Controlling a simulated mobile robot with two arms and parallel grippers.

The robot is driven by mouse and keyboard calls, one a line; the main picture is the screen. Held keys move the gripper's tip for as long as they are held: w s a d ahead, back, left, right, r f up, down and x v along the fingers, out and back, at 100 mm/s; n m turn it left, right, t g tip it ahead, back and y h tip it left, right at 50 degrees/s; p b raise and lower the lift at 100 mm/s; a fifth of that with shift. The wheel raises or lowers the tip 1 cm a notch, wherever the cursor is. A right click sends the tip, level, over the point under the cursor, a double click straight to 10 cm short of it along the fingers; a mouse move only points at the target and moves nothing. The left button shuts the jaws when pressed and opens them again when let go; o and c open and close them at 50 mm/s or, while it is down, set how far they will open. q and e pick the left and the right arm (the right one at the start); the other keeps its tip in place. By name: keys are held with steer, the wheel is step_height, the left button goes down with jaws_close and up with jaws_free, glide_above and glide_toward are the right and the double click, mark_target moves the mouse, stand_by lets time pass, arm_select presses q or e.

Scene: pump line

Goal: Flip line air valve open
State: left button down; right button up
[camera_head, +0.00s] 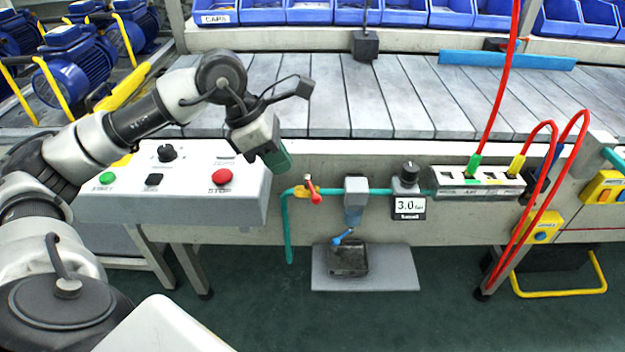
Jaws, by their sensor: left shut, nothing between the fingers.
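The line air valve (300,191) is a small brass-coloured body on a teal air pipe (335,191) along the front of the conveyor. Its red handle (314,191) slants down across the line of the pipe. My left gripper (279,161) is shut and empty, with greenish fingertips pointing down. In the picture it is above and to the left of the valve, apart from the handle. Its distance in depth is hard to tell. My right gripper is out of view.
Left of the valve is a control box (150,205) with a red stop button (222,177). Right of it are a filter (356,198), a regulator (408,180) reading 3.0 and a manifold (478,182) with red hoses. A grey plate (390,270) lies below.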

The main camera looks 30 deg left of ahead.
mark_target(312, 189)
arm_select(q)
steer(key=shift+w+d+f+y+b, duration=0.35)
steer(key=shift+w+f, duration=0.3)
steer(key=shift+f, duration=0.9)
steer(key=shift+w+d+f+y+b, duration=0.3)
steer(key=shift+w+f, duration=0.4)
steer(key=shift+f, duration=0.9)
steer(key=shift+w+d+f+y+b, duration=0.2)
steer(key=shift+w+f+y+b, duration=0.35)
steer(key=shift+f, duration=1)
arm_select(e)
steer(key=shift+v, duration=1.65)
arm_select(q)
steer(key=shift+w+n, duration=0.2)
steer(key=shift+n, duration=0.2)
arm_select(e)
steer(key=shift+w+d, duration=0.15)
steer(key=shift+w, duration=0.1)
